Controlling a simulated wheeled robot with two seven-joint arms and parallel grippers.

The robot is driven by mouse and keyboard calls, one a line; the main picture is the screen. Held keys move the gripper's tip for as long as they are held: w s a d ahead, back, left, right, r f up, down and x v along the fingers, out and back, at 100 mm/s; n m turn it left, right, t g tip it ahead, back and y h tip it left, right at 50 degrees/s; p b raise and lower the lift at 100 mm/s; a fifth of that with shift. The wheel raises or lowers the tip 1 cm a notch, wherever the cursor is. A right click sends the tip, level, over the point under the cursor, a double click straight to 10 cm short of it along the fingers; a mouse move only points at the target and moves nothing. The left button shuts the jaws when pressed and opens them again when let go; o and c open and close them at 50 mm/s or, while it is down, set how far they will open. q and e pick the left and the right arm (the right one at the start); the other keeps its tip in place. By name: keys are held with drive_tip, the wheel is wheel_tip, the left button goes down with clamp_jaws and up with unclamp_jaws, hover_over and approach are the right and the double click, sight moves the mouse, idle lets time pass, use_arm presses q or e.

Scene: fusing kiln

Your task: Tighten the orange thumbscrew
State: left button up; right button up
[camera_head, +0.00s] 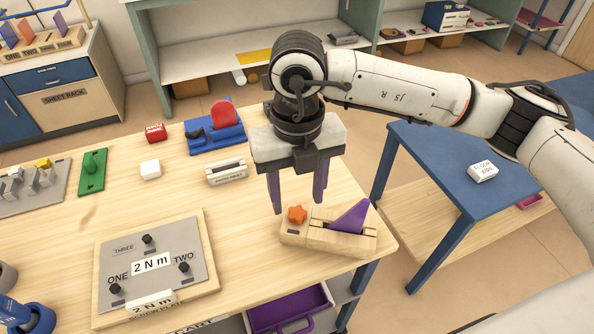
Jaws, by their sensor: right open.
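The orange thumbscrew (297,214) is a star-shaped knob on the left part of a wooden block fixture (340,240) at the table's right front corner. A purple wedge-shaped piece (350,219) stands in the same fixture, to the right of the thumbscrew. My right gripper (298,203) points down with its two purple fingers spread apart. Its fingertips are close above and around the thumbscrew in the picture; I cannot tell whether they touch it. Nothing shows between the fingers other than the knob below. My left gripper is not in view.
A grey plate (190,240) with black knobs and "2 N m" labels lies at the front left. A blue table (440,180) is at the right.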

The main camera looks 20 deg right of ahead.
sight(297, 212)
drive_tip(key=shift+f, duration=1.7)
drive_tip(key=c, duration=1.1)
drive_tip(key=m, duration=0.5)
drive_tip(key=shift+c, duration=0.2)
drive_tip(key=m, duration=0.5)
drive_tip(key=shift+p, duration=0.3)
drive_tip(key=shift+m, duration=0.4)
